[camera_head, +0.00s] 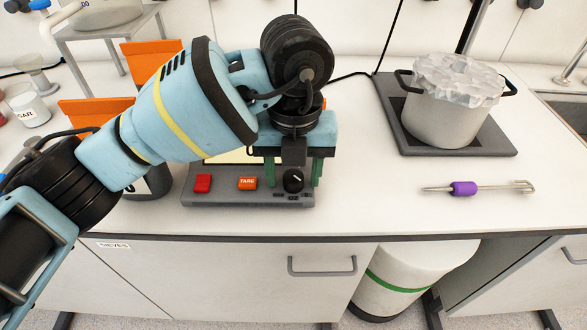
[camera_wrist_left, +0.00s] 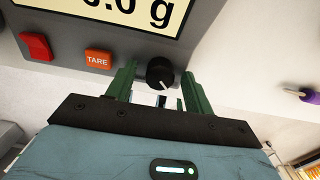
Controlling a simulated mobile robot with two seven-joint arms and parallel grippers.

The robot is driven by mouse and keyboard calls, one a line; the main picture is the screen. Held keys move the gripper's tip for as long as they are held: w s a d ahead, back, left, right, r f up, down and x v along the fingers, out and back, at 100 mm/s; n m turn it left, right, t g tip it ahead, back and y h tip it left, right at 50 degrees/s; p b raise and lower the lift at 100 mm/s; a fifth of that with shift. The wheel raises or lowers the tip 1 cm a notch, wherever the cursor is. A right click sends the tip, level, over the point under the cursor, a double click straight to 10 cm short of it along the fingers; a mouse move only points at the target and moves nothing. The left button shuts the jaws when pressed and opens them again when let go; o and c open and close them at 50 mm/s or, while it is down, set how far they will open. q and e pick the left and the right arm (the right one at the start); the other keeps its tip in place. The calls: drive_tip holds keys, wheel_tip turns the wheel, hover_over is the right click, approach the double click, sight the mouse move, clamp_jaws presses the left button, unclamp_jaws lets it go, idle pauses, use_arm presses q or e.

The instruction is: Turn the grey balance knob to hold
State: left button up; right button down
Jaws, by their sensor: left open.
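The balance (camera_head: 240,199) is a grey box on the bench, with a red button (camera_head: 203,183), an orange TARE button (camera_head: 247,183) and a dark round knob (camera_head: 293,180) on its front. The knob has a pale pointer line; in the wrist view it also shows (camera_wrist_left: 160,72), its line towards the lower right. My left gripper (camera_head: 293,171) is open, its green fingers on either side of the knob. In the wrist view the fingers (camera_wrist_left: 159,76) straddle the knob with visible gaps. The small labels under the knob are too small to read surely. My right gripper is out of view.
A pot (camera_head: 447,110) with a crumpled cover stands on a dark plate (camera_head: 484,145) at the back right. A purple-handled tool (camera_head: 464,188) lies on the right.

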use_arm(q)
drive_tip(key=c, duration=1)
drive_tip(key=shift+o, duration=0.2)
